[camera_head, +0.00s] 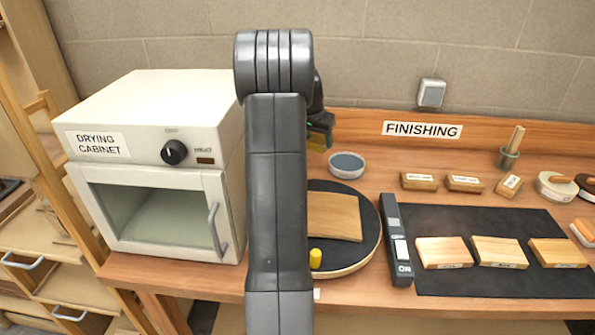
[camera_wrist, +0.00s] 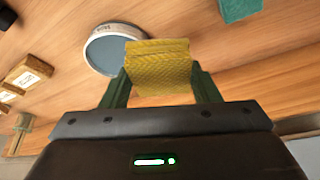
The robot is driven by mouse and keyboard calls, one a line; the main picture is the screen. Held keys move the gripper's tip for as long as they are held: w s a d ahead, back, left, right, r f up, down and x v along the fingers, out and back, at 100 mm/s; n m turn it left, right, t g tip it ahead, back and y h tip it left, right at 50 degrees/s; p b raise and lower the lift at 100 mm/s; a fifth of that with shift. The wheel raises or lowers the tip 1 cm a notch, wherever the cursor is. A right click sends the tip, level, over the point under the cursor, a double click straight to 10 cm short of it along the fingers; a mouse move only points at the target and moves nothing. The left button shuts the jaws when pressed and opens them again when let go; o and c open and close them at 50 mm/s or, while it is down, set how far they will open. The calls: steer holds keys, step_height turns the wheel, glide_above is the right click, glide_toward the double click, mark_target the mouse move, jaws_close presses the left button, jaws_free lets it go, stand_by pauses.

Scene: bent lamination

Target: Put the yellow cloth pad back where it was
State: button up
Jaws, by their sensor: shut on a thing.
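The yellow cloth pad (camera_wrist: 160,70) is folded and held between the two green fingers of my gripper (camera_wrist: 160,88) in the wrist view. It is above the wooden bench, and a round bowl (camera_wrist: 112,48) shows just behind it. In the head view, my gripper (camera_head: 320,130) is mostly hidden behind my arm, near the back of the bench. A sliver of the pad (camera_head: 317,142) shows there. The bowl (camera_head: 346,165), with blue-grey contents, stands to the right of my gripper. A green pad (camera_wrist: 240,8) lies on the bench at the wrist view's top right.
A drying cabinet (camera_head: 150,215) stands at the left. A round turntable (camera_head: 369,232) bears a bent wood sheet (camera_head: 335,216) and a yellow peg (camera_head: 315,258). A dark mat (camera_head: 480,285) with wooden blocks lies right. Small labelled blocks (camera_head: 419,182) sit behind it.

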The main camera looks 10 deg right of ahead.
steer(key=shift+w+a, duration=0.4)
steer(key=shift+a, duration=0.15)
steer(key=shift+w+a+f, duration=0.15)
steer(key=shift+a+f, duration=0.05)
steer(key=shift+f, duration=0.05)
step_height(320, 180, down, 9)
steer(key=shift+p, duration=0.65)
steer(key=shift+f, duration=0.25)
steer(key=shift+f+b, duration=0.25)
steer(key=shift+b, duration=0.05)
steer(key=o, duration=0.9)
steer(key=shift+r, duration=0.1)
